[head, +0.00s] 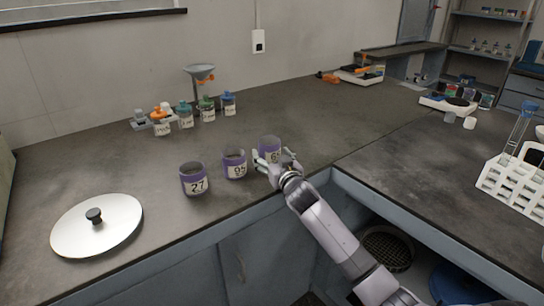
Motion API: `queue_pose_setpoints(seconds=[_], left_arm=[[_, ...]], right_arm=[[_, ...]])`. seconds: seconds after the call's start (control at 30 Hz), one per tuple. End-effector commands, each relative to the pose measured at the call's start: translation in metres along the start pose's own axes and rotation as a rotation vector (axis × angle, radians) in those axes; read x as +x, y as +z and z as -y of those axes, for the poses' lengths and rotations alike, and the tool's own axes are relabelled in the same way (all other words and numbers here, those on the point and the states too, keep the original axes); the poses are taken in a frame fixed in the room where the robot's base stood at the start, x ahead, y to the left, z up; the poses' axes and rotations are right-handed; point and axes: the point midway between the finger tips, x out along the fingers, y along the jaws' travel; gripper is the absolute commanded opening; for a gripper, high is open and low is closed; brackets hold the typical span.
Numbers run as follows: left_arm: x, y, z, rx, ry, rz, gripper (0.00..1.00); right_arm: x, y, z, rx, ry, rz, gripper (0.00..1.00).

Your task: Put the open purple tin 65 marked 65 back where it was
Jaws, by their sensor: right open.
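The open purple tin marked 65 (269,144) stands upright on the bench at the right end of a row of three purple tins. Its label is partly hidden by my right gripper (268,160). The right gripper is open, with its fingers at the near side of the tin; I cannot tell whether they touch it. The tin marked 27 (194,180) stands at the left of the row, and another purple tin (234,165), its label hard to read, stands between. My left gripper is not in view.
A round metal lid with a black knob (110,225) lies at the front left. Several small labelled bottles (208,110) and a funnel on a stand (199,75) are behind the tins. A white test tube rack (510,185) stands at the right.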

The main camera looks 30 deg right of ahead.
Motion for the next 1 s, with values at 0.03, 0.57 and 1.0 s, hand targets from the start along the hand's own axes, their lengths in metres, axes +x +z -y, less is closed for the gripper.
queue_pose_setpoints(seconds=[0.03, 0.57, 1.0], left_arm=[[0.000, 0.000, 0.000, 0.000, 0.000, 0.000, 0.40], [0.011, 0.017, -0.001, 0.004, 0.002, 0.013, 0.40], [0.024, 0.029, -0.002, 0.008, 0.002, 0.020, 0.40]], right_arm=[[0.000, 0.000, 0.000, 0.000, 0.000, 0.000, 0.72], [-0.052, -0.002, 0.001, 0.000, -0.001, 0.002, 0.72], [-0.117, -0.002, 0.000, 0.000, 0.000, 0.000, 0.72]])
